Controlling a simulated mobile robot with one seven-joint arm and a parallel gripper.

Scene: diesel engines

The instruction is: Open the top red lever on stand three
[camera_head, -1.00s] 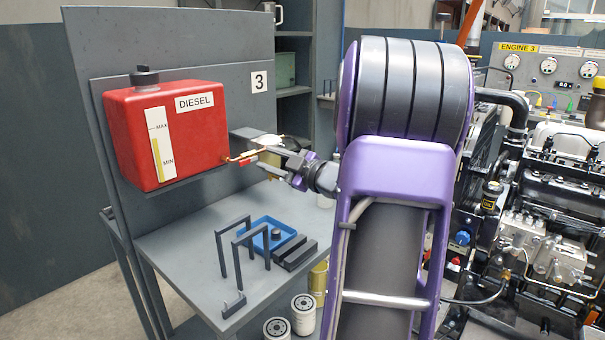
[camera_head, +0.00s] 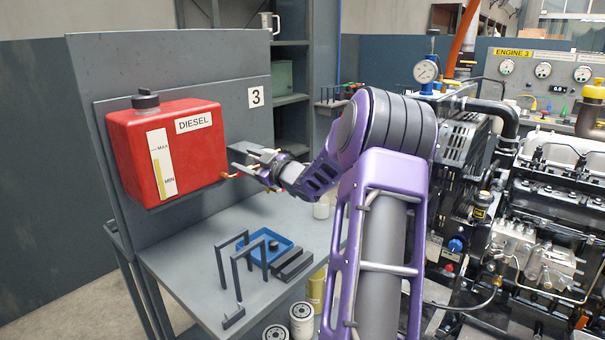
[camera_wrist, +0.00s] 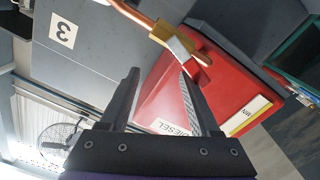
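The red diesel tank (camera_head: 190,155) is mounted on the grey panel marked 3 (camera_head: 255,97). In the wrist view, a brass valve (camera_wrist: 172,42) with a copper pipe (camera_wrist: 133,14) lies beyond the fingertips, against the red tank (camera_wrist: 220,72). A small reddish piece beside the valve may be the lever; its exact shape is unclear. In the head view, a reddish-copper end (camera_head: 228,176) shows at the tank's lower right, and my gripper hides most of the valve. My gripper (camera_head: 233,160) is beside it; in the wrist view, its fingers (camera_wrist: 158,76) are apart with nothing gripped.
The engine (camera_head: 545,220) and gauge panel (camera_head: 530,60) stand at right. A shelf (camera_head: 290,42) is behind.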

